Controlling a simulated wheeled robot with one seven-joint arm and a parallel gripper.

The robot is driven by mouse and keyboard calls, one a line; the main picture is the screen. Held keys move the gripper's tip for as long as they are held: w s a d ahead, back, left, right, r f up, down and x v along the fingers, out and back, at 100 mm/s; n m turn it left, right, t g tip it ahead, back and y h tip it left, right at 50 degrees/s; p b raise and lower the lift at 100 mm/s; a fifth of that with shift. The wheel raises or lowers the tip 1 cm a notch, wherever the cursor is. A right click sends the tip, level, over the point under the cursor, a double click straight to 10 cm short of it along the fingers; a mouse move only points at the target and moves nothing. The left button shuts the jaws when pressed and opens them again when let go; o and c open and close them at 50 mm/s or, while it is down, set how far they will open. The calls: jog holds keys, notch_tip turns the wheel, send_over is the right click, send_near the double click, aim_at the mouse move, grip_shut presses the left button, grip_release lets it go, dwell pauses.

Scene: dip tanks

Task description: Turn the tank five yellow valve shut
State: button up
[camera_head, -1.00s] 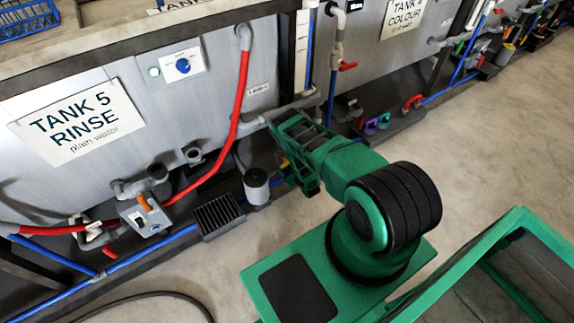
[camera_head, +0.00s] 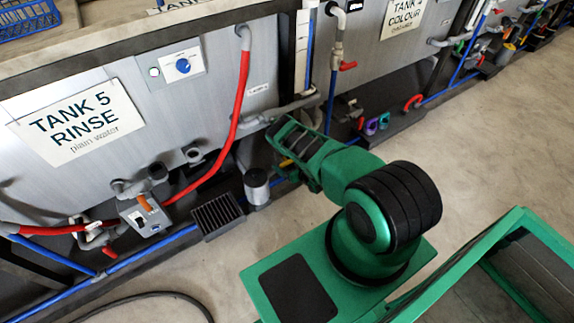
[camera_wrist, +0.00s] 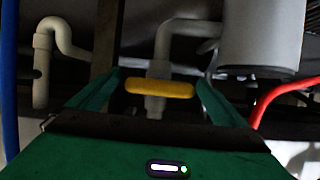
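The yellow valve handle (camera_wrist: 160,88) lies crosswise in the wrist view, on a pale vertical pipe. My gripper (camera_wrist: 159,82) has its two green fingers apart, one by each end of the handle. The handle sits between the fingertips, with what looks like a narrow gap at each side; contact is not clear. In the head view my gripper (camera_head: 284,152) reaches low under the right end of tank five (camera_head: 210,100), where the arm largely hides the valve.
A grey cylinder (camera_wrist: 262,35) and a red hose (camera_wrist: 275,98) are close on the right in the wrist view. A white bent pipe (camera_wrist: 42,65) is at left. In the head view a black grate (camera_head: 217,214) lies on the floor edge; open floor is at right.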

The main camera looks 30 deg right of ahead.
jog(key=v, duration=1)
jog(key=shift+s, duration=0.4)
